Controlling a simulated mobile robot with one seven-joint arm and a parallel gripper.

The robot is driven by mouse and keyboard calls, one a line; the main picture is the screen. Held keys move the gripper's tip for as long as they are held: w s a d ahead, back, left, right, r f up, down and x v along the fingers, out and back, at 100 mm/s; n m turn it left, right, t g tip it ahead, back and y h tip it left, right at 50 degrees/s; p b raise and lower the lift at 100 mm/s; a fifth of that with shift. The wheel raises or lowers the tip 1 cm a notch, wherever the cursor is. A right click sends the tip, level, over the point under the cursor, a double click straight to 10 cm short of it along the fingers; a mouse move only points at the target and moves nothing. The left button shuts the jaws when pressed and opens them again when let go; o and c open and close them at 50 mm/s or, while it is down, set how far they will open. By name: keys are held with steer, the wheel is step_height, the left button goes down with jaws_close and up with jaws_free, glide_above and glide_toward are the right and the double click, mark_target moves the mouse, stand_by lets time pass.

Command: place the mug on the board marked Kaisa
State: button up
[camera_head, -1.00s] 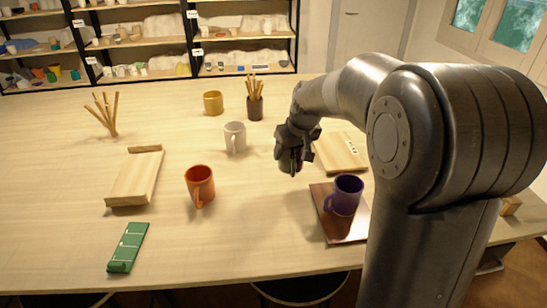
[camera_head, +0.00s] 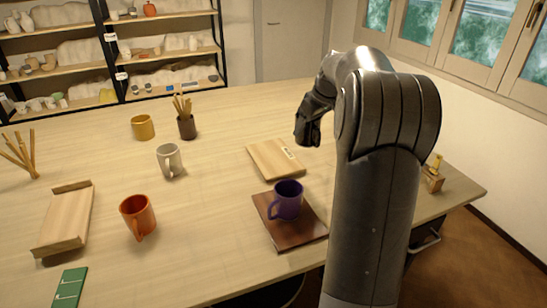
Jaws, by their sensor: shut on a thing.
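A purple mug (camera_head: 288,200) stands upright on a dark brown board (camera_head: 308,232). A light wooden board (camera_head: 270,157) with a small label lies behind it; the label is too small to read. An orange mug (camera_head: 138,217), a pale grey mug (camera_head: 170,160) and a yellow mug (camera_head: 143,127) stand upright on bare tabletop to the left. My gripper (camera_head: 308,138) is raised and appears in the picture just above and right of the light board. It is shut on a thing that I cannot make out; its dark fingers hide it.
A pot of sticks (camera_head: 187,126) stands at the back. A light board with a raised end (camera_head: 62,222) and a green strip (camera_head: 68,288) lie at left. A small wooden stand (camera_head: 434,180) is near the right edge. Tabletop between mugs and boards is clear.

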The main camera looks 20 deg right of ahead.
steer(key=shift+d, duration=0.6)
steer(key=shift+w+a+f, duration=0.1)
steer(key=shift+w+f, duration=0.05)
steer(key=shift+w, duration=0.15)
steer(key=shift+w+a+f, duration=1.25)
steer(key=shift+f, duration=0.5)
steer(key=shift+w+a+f, duration=1.3)
steer(key=shift+f, duration=0.45)
steer(key=shift+w+a+f, duration=1.25)
steer(key=shift+f, duration=0.5)
steer(key=shift+f, duration=0.15)
steer(key=o, duration=1.2)
steer(key=shift+c, duration=0.2)
